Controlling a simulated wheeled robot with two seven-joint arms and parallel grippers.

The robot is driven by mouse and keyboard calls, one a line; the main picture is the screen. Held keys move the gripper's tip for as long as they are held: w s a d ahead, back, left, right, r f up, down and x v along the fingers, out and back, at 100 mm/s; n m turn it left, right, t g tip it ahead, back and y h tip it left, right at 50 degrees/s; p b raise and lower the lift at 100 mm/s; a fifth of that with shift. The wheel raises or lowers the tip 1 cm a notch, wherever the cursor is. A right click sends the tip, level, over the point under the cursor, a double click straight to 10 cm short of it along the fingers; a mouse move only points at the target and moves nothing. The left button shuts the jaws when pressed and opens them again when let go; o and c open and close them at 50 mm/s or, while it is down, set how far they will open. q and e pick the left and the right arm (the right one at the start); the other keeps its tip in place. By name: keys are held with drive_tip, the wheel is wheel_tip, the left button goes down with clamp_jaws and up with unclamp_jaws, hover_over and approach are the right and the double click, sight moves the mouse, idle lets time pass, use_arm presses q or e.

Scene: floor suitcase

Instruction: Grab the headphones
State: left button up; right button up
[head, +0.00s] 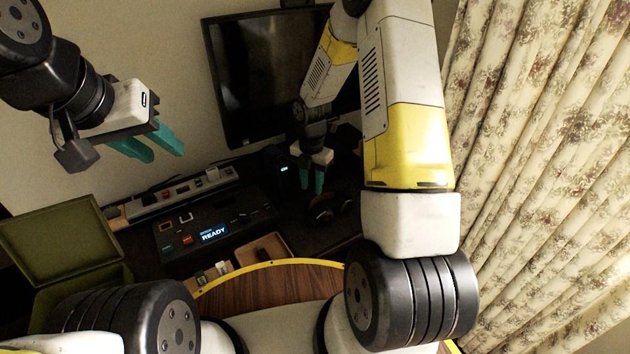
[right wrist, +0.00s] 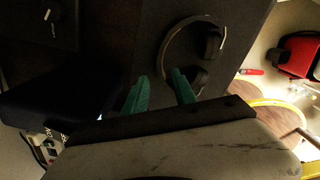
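The dark headphones (head: 328,209) lie on the dark desk below the monitor. In the right wrist view their thin curved headband and two ear cups (right wrist: 209,43) show ahead of my right gripper. My right gripper (head: 312,190) is open, its two teal fingers pointing down at the headphones. In the right wrist view, part of the headband lines up with the gap between the fingertips (right wrist: 160,77); I cannot tell whether it lies between them in depth. The lower ear cup is partly behind the right finger. My left gripper (head: 167,156) is open and empty, high at the left.
A black monitor (head: 253,75) stands behind. A control box with a "READY" display (head: 212,233), a power strip (head: 190,188) and a small wooden tray (head: 262,253) are on the desk. An open green case (head: 72,238) is at left, a floral curtain (head: 540,150) at right.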

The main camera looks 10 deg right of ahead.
sight(314, 197)
drive_tip(key=f, duration=0.6)
drive_tip(key=shift+w+d+f, duration=0.1)
drive_tip(key=shift+w+d, duration=0.1)
drive_tip(key=shift+d, duration=0.1)
clamp_jaws()
idle(1.0)
